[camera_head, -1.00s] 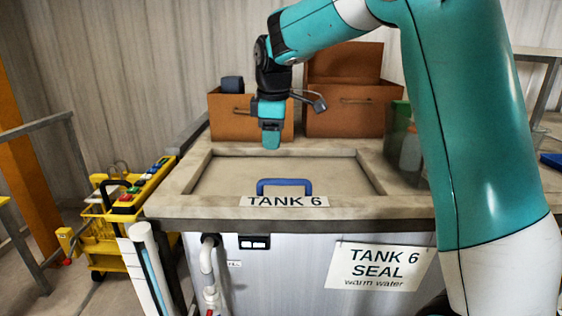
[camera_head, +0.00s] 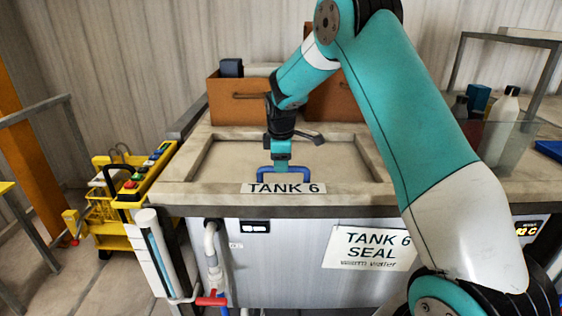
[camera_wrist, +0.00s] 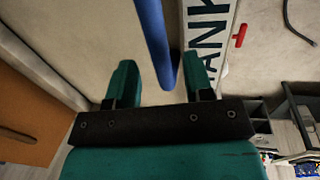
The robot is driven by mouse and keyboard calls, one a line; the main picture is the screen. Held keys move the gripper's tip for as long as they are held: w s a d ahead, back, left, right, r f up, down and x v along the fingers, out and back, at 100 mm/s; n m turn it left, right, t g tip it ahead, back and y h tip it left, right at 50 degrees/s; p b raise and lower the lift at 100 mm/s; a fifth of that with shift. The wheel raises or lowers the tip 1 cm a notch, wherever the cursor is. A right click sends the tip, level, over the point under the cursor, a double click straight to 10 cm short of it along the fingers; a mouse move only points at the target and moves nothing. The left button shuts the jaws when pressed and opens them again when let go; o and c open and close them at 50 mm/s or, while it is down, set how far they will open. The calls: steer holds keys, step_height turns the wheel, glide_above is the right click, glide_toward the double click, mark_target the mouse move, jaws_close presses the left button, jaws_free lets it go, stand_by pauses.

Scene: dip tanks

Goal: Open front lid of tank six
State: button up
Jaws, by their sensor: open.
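The front lid (camera_head: 225,165) of tank six is a beige panel set into the tank top, lying flat and closed. Its blue handle (camera_head: 304,174) stands near the front edge, behind the "TANK 6" label (camera_head: 284,188). My gripper (camera_head: 281,168) is above the lid at the handle, pointing down. In the wrist view the handle (camera_wrist: 155,45) reaches into the gap between the two open teal fingers (camera_wrist: 162,80). I cannot tell whether a finger touches it.
Brown boxes (camera_head: 238,100) stand behind the lid. Bottles (camera_head: 500,125) stand on the right of the tank top. A yellow cart (camera_head: 128,200) is at the left. A red valve handle (camera_head: 212,301) sits low on the front.

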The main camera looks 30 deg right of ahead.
steer(key=shift+w+d+f, duration=0.15)
steer(key=shift+w+f, duration=0.05)
steer(key=shift+f, duration=0.9)
